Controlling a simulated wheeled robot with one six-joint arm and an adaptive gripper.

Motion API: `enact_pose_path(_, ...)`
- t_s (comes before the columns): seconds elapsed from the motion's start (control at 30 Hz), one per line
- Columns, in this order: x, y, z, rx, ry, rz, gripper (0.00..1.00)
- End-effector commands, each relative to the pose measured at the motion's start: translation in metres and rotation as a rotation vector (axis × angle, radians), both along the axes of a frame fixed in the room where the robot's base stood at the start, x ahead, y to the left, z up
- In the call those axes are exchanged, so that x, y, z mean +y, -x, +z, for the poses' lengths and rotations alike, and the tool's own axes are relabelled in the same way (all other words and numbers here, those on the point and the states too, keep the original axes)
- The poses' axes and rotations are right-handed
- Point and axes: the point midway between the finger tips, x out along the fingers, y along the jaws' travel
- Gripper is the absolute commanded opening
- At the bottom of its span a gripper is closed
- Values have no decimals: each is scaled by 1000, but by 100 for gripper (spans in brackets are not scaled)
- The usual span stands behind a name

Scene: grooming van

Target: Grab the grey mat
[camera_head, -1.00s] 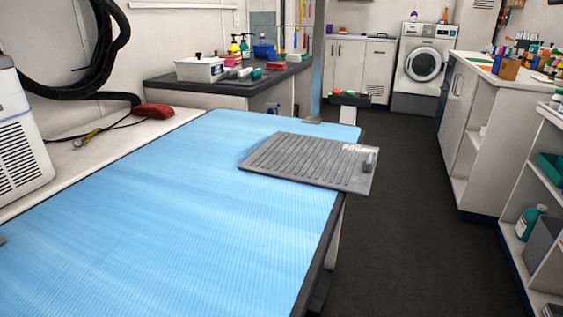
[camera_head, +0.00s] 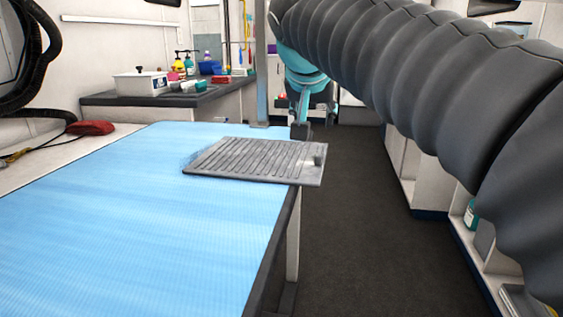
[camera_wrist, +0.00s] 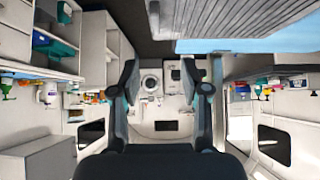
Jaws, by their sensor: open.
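The grey ribbed mat (camera_head: 250,158) lies on the blue table top, with its right end jutting out past the table's edge. In the wrist view the mat (camera_wrist: 225,16) fills part of the top edge, beyond the fingers and off to the right. My gripper (camera_head: 300,128) is behind the mat's far right corner in the head view, and seems apart from it. In the wrist view its two fingers (camera_wrist: 160,82) are spread with nothing between them.
The blue table top (camera_head: 110,220) is mostly bare. A post (camera_head: 261,70) stands at its far end, left of my gripper. A dark counter (camera_head: 150,100) with bottles and boxes is behind. The dark floor (camera_head: 350,210) right of the table is clear.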

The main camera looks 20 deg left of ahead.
Motion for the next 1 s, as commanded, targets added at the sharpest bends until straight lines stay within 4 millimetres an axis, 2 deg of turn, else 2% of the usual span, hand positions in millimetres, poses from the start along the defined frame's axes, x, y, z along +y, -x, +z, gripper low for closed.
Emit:
enact_pose_path(0.43,11,-48,-50,-1,0,-1,46)
enact_pose_path(0.77,13,-60,-64,-1,0,0,46)
enact_pose_path(1.0,9,-77,-91,0,0,0,46)
